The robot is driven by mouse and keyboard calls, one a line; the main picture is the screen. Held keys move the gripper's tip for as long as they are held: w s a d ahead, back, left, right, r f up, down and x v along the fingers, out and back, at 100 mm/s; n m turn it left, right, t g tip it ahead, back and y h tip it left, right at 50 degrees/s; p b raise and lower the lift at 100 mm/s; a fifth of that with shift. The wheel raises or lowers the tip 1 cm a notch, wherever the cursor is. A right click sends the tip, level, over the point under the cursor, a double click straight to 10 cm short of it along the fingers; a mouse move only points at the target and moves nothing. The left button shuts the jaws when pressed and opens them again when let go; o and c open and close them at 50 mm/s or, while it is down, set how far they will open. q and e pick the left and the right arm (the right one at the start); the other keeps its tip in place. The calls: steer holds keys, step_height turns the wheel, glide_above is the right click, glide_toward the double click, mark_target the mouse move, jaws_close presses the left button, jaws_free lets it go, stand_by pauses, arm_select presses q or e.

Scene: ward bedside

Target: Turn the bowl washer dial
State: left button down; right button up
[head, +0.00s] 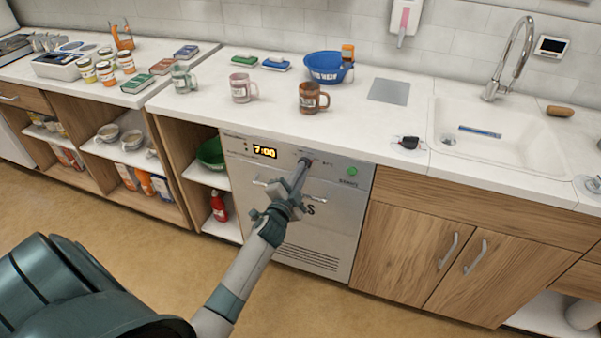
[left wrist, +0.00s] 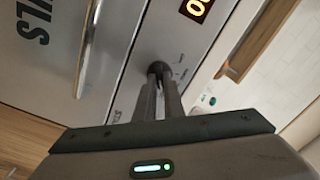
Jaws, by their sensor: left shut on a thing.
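The bowl washer (head: 315,235) is a silver front-panel machine under the counter, with a lit display reading 7:00 (head: 265,152) and a green button (head: 352,171). Its dark round dial (head: 306,161) is on the upper panel, right of the display. My left gripper (head: 304,168) reaches up to the panel and is shut on the dial. In the left wrist view the two fingers (left wrist: 160,85) close on the dark dial (left wrist: 158,69), whose far part shows past the tips. The dial's pointer is hidden. My right gripper is not in view.
The washer's door handle (left wrist: 90,45) lies close to the fingers. Mugs, such as the brown one (head: 312,98), and a blue bowl (head: 328,67) stand on the counter above. A sink (head: 500,135) is at the right. The floor before the washer is clear.

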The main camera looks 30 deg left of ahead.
arm_select(q)
steer(key=shift+m, duration=0.4)
steer(key=c, duration=1.9)
jaws_free()
steer(key=shift+o, duration=0.2)
steer(key=shift+s, duration=0.15)
